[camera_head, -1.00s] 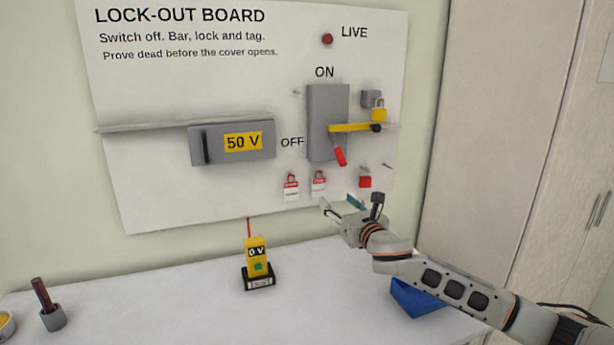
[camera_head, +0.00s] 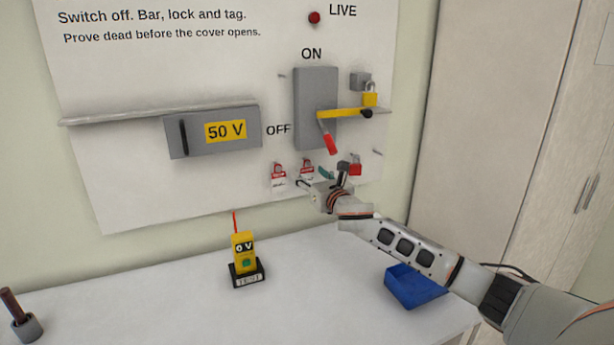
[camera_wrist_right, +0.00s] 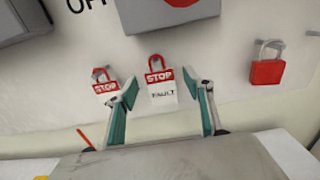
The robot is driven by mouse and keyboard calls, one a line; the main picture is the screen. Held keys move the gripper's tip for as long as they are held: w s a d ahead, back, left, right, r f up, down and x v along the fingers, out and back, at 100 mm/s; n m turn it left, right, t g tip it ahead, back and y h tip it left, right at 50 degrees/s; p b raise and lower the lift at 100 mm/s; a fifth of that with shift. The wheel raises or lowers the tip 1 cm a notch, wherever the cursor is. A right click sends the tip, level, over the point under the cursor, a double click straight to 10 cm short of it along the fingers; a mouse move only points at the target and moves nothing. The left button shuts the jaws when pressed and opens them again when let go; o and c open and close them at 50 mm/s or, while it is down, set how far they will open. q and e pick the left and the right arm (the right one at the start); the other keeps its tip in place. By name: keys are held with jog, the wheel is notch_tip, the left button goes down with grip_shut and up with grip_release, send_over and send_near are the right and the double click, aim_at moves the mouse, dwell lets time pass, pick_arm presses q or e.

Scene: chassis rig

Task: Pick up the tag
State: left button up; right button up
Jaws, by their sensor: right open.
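Two red-and-white STOP tags hang on the lower part of the board. The left tag (camera_head: 279,179) also shows at the left in the right wrist view (camera_wrist_right: 105,83), beyond the left finger. The right tag (camera_head: 306,167) reads STOP and FAULT in the right wrist view (camera_wrist_right: 162,92), where it appears between my fingers. My right gripper (camera_head: 322,177) is open and empty, close in front of this tag. Its teal-padded fingers also show in the right wrist view (camera_wrist_right: 168,95). I cannot tell whether they reach around the tag. My left gripper is not in view.
A red padlock (camera_head: 355,167) hangs right of the tags. Above is the grey switch box (camera_head: 315,95) with a yellow bar (camera_head: 345,113) and yellow padlock (camera_head: 370,97). On the table stand a yellow tester (camera_head: 243,250) and a blue tray (camera_head: 415,287).

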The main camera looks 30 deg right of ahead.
jog(key=shift+w, duration=0.5)
jog(key=c, duration=0.9)
jog(key=shift+o, duration=0.2)
jog(key=shift+r, duration=0.1)
